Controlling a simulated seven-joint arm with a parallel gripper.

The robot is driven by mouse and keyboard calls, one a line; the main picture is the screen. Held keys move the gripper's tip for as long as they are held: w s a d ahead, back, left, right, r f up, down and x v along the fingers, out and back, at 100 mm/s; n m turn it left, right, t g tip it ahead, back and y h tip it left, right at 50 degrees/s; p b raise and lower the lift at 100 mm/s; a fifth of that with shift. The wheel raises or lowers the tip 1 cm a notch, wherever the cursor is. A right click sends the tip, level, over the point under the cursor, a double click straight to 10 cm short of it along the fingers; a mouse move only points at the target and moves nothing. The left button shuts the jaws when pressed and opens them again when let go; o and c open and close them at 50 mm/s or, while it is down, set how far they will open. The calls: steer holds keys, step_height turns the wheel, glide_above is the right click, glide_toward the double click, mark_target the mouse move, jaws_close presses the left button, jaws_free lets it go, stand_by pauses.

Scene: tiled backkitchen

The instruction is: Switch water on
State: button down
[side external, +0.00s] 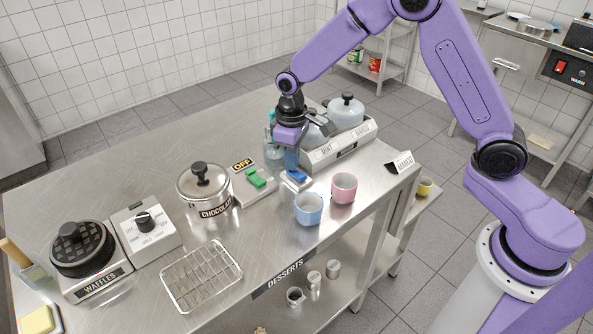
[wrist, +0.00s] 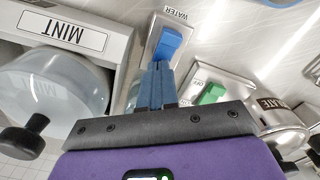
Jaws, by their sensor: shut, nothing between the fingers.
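The water switch is a blue rocker (wrist: 170,42) on a metal base labelled WATER in the wrist view. In the side view the blue rocker (side external: 298,174) sits on the table, right of a green switch. My gripper (wrist: 160,66) is shut and empty, its blue-grey fingertips right at the near end of the blue rocker. I cannot tell whether they touch it. In the side view my gripper (side external: 291,162) points down just above and behind the blue rocker, and its fingers partly hide the base.
MINT and MANGO pots (side external: 346,113) stand behind right. A blue cup (side external: 308,209) and a pink cup (side external: 343,188) stand in front. A clear bottle (side external: 272,153) is close left of my gripper.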

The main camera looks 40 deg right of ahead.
step_height(320, 180, up, 7)
steer(key=shift+f, duration=0.15)
stand_by(0.7)
steer(key=s+r+n, duration=0.2)
steer(key=s, duration=0.7)
steer(key=s+r+n, duration=0.1)
steer(key=s+r, duration=0.2)
steer(key=s, duration=0.5)
steer(key=s+d+n, duration=0.1)
steer(key=s+d, duration=0.3)
steer(key=s, duration=0.3)
steer(key=s+d+n, duration=0.2)
steer(key=s+d, duration=0.2)
steer(key=s, duration=0.4)
steer(key=shift+f+n, duration=0.3)
steer(key=shift+f, duration=0.05)
